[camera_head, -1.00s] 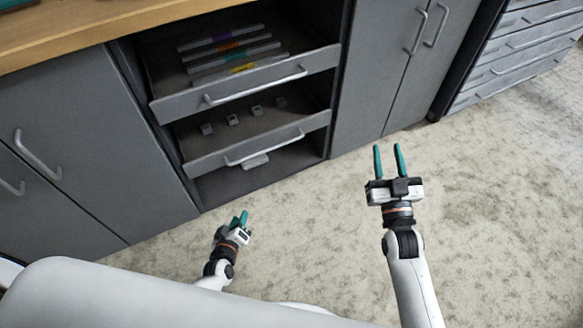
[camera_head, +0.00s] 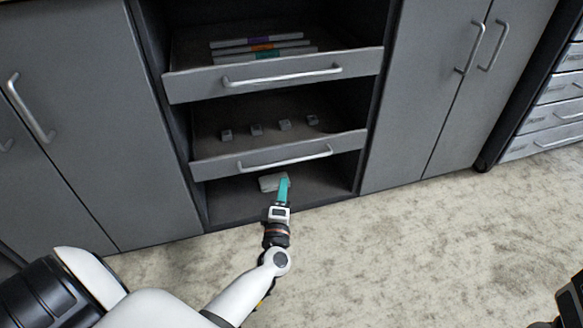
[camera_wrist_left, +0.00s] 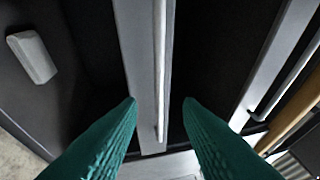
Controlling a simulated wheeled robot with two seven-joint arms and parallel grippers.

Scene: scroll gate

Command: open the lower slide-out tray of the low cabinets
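The lower slide-out tray (camera_head: 215,168) is a grey shelf in the open middle bay, with a long bar handle (camera_head: 310,153) on its front. Several small grey blocks stand on it. My left gripper (camera_head: 284,186) is in front of the bay, just below that handle in the head view. In the left wrist view its two teal fingers (camera_wrist_left: 161,101) are apart, with the tray front (camera_wrist_left: 140,50) and its handle bar (camera_wrist_left: 161,60) showing between them and no grip visible.
The upper tray (camera_head: 190,86) holds several thin coloured-label items and has its own handle (camera_head: 280,78). A pale block (camera_head: 268,183) lies on the bay floor; it also shows in the left wrist view (camera_wrist_left: 32,57). Closed doors flank the bay. The floor (camera_head: 400,260) in front is clear.

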